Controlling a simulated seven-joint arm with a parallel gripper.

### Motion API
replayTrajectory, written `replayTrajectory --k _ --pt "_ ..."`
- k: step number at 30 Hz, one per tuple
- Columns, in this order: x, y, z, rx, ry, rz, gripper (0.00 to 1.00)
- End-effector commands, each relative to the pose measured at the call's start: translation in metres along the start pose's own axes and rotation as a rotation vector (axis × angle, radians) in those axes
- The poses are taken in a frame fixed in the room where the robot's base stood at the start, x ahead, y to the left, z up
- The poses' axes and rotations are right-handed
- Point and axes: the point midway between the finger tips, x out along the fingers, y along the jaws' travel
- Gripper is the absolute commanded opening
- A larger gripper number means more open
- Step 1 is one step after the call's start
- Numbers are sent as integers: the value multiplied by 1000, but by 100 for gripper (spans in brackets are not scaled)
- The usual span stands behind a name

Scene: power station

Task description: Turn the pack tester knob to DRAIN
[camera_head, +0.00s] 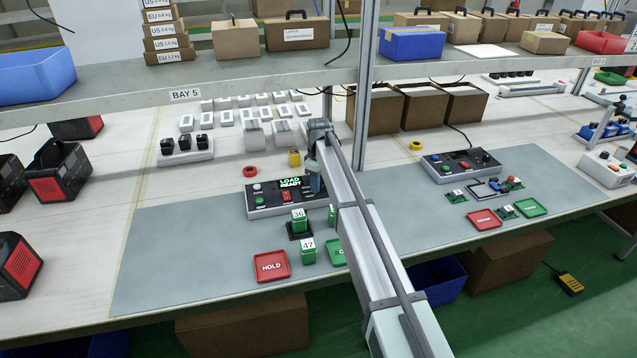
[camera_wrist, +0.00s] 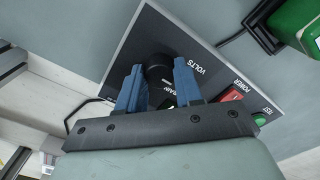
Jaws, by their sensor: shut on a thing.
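The pack tester (camera_head: 262,211) is a dark panel on the grey mat, with a lit green display (camera_head: 290,183) reading LOAD READY. A red switch (camera_head: 286,196) and a green button (camera_head: 259,202) show on it. In the head view my arm hides its right end and the knob. In the wrist view the black round knob (camera_wrist: 158,68) sits between the blue fingers of my gripper (camera_wrist: 158,82), which is shut on it. The word VOLTS is printed beside it. My gripper also shows in the head view (camera_head: 315,183).
Green packs labelled 36 (camera_head: 299,220) and 47 (camera_head: 307,250) stand in front of the tester. A red HOLD tray (camera_head: 271,266) lies to their left. A shelf post (camera_head: 363,90) rises behind my arm. A second tester (camera_head: 461,164) is to the right.

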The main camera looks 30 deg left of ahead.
Motion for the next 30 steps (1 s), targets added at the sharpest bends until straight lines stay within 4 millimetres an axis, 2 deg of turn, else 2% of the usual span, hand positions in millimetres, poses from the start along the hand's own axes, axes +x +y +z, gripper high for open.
replayTrajectory --k 1,7,17,30 --pt "0 0 0 0 0 -1 22" --pt "0 0 0 0 0 -1 5" --pt "0 0 0 60 0 -1 4" --pt "0 0 0 397 -1 -2 4"
